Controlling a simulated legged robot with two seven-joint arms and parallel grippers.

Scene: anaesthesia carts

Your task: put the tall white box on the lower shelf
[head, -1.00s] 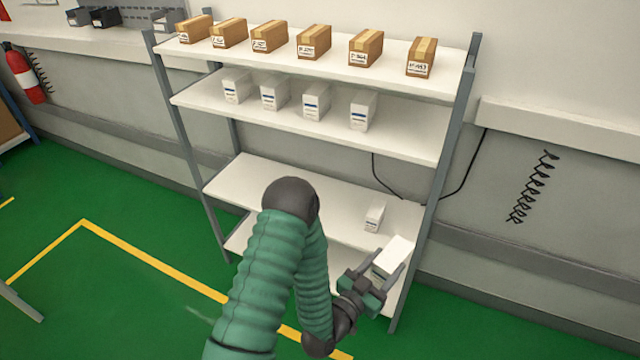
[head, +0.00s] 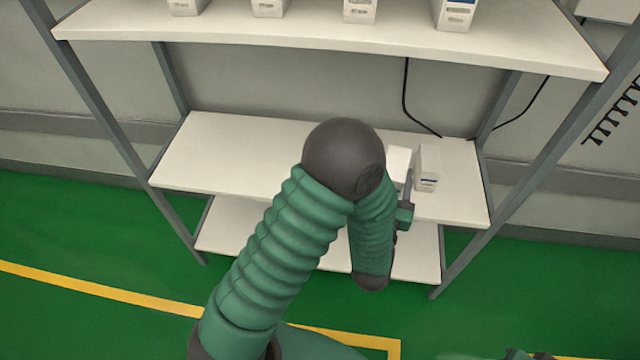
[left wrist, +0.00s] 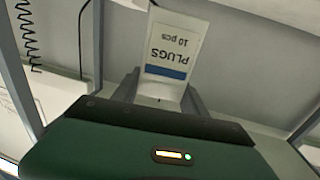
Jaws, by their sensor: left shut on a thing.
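The tall white box (head: 398,163) is held by my left gripper (head: 405,190), low over the right part of the shelf (head: 235,150) below the boxed one. My arm hides much of the box and the gripper in the head view. In the left wrist view the box (left wrist: 172,52) sits between the two fingers (left wrist: 160,90), its "PLUGS 10 pcs" label and blue band upside down. I cannot tell whether its base touches the shelf. A small dark and green part at the bottom right edge may be my right gripper (head: 528,355); its jaws do not show.
Several white boxes (head: 455,14) stand on the shelf above (head: 330,37). A bottom shelf (head: 235,225) lies underneath. Grey posts (head: 535,150) frame the rack. The left part of the middle shelf is clear.

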